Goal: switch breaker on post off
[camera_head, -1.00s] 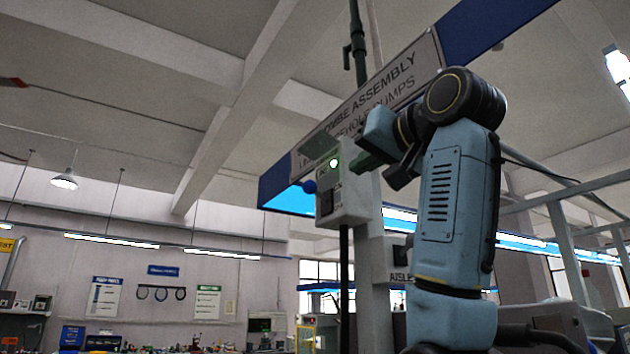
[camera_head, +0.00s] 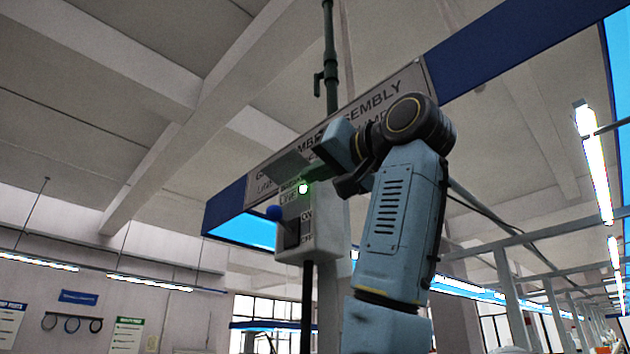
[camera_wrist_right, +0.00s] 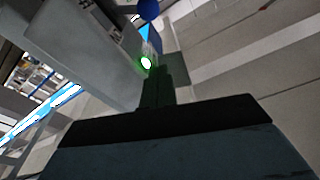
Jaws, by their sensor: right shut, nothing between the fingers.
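The breaker box (camera_head: 325,228) is a pale grey box on a post. A lever with a blue knob (camera_head: 273,213) sticks out of its left side, about level with the ON mark, above the OFF mark. A green lamp (camera_head: 303,188) glows at its top. My right gripper (camera_head: 308,174) is shut and empty, at the top of the box close to the lamp, up and right of the knob. The right wrist view shows the shut fingers (camera_wrist_right: 156,84) just below the lamp, with the blue knob (camera_wrist_right: 149,9) beyond at the top edge. My left gripper is out of view.
A large sign board (camera_head: 400,92) hangs right behind my gripper and the box. A dark green pipe (camera_head: 331,60) rises above it. A dark pole (camera_head: 307,310) runs down below the box. Open air lies left of the knob.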

